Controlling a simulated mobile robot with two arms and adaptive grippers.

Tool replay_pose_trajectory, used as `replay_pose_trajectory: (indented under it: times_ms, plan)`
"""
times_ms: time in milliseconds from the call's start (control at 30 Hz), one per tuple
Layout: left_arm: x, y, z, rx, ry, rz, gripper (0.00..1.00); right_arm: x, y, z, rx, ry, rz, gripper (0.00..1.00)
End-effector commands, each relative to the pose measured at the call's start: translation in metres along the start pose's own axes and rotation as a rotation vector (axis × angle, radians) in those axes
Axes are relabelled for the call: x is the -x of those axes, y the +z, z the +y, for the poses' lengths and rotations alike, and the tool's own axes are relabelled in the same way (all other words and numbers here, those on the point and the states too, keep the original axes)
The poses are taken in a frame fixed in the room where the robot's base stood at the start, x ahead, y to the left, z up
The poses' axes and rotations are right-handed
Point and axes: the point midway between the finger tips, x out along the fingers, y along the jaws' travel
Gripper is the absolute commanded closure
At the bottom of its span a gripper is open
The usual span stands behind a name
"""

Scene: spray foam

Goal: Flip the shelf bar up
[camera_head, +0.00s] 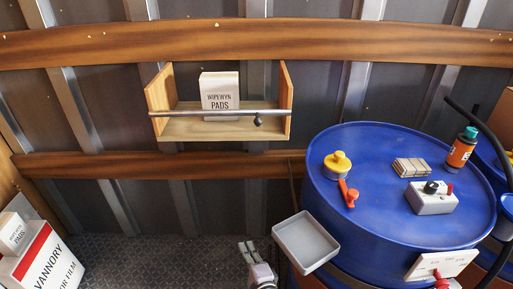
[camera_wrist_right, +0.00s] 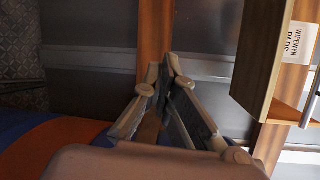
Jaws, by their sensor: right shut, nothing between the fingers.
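A wooden shelf (camera_head: 285,90) is fixed on the wall, with a thin grey shelf bar (camera_head: 190,113) running level across its open front. A small dark knob (camera_head: 257,121) sits on the bar right of the middle. My right gripper (camera_head: 247,246) is low in the head view, below the shelf and well apart from the bar. In the right wrist view the gripper (camera_wrist_right: 161,73) has its fingertips close together, shut and empty. My left gripper is not in view.
A white box of pads (camera_head: 220,91) stands on the shelf. A blue drum (camera_head: 365,220) at right carries several small items, and a grey tray (camera_head: 305,241) sits at its left edge. Wooden rails (camera_head: 230,165) cross the wall. Space directly below the shelf looks clear.

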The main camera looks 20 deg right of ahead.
Motion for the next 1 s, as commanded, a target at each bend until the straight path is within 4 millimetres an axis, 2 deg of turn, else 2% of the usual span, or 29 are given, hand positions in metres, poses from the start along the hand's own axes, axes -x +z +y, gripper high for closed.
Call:
replay_pose_trajectory:
  times_ms: [33, 100, 200, 300, 400, 467, 767, 867, 1000]
  plan:
    - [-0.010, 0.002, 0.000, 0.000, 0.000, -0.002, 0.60, -0.013, 0.007, -0.055, -0.226, -0.134, 0.013, 1.00]
    - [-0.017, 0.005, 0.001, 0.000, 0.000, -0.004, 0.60, -0.018, 0.011, -0.122, -0.547, -0.284, 0.012, 1.00]
    - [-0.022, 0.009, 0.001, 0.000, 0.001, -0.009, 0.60, -0.012, 0.010, -0.190, -0.922, -0.431, -0.021, 1.00]
    - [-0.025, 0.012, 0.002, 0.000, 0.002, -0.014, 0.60, -0.004, 0.009, -0.227, -1.166, -0.508, -0.058, 1.00]
    - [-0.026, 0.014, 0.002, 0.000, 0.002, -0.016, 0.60, 0.000, 0.008, -0.243, -1.287, -0.538, -0.079, 1.00]
    - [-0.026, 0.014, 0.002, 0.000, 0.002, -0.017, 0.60, 0.001, 0.007, -0.247, -1.313, -0.544, -0.084, 1.00]
    - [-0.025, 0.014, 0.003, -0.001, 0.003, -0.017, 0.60, 0.001, 0.007, -0.248, -1.313, -0.544, -0.084, 1.00]
    - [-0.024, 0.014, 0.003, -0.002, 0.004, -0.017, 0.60, -0.004, 0.006, -0.251, -1.311, -0.544, -0.084, 1.00]
    - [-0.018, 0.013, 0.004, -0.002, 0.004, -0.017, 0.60, -0.020, 0.002, -0.261, -1.309, -0.546, -0.085, 1.00]
